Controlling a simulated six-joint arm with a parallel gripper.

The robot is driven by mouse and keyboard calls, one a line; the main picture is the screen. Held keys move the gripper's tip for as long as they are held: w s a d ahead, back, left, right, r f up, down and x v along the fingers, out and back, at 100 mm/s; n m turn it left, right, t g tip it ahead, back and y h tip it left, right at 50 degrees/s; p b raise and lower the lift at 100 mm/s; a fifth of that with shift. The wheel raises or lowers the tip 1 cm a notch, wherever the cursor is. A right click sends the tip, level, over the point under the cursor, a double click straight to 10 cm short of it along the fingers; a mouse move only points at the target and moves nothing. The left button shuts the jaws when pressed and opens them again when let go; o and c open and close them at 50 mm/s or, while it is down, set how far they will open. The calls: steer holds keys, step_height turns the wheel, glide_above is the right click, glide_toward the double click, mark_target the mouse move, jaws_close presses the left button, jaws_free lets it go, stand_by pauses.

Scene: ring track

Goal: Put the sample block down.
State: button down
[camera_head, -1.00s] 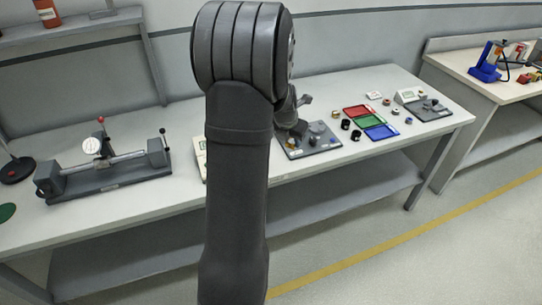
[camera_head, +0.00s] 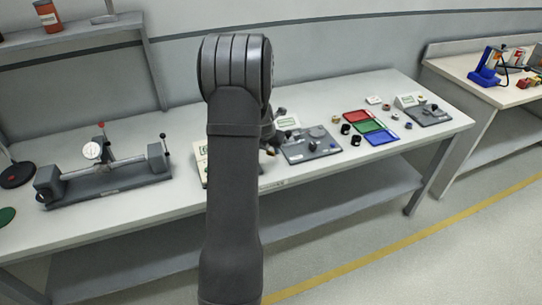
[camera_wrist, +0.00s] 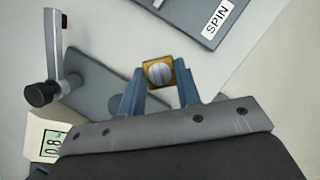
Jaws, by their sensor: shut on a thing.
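In the wrist view, the sample block (camera_wrist: 152,61) is a small gold-orange square piece with a round silver face in its middle. My gripper (camera_wrist: 160,82) is shut on it, with one blue finger at each side. A grey flat base lies behind and below the fingers, with a crank lever (camera_wrist: 53,45) and dark knob at its left. How high the block is above the surface is unclear. In the head view my arm hides most of the gripper; its end shows only partly at the arm's right edge.
A grey plate labelled SPIN (camera_wrist: 192,12) lies at the upper right of the wrist view. A box with a display (camera_wrist: 48,138) is at lower left. On the bench (camera_head: 345,185) are a grey plate with knobs (camera_head: 312,147), coloured trays (camera_head: 368,128) and a dial-gauge fixture (camera_head: 105,180).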

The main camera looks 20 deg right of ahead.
mark_target(270, 152)
steer(key=shift+f, duration=2)
steer(key=shift+f, duration=0.1)
steer(key=c, duration=1.1)
jaws_free()
steer(key=shift+o, duration=0.2)
steer(key=v, duration=1.2)
steer(key=x, duration=1.1)
steer(key=shift+w+d+f, duration=0.15)
steer(key=shift+w+f, duration=0.05)
steer(key=shift+f, duration=0.15)
steer(key=shift+r, duration=1.2)
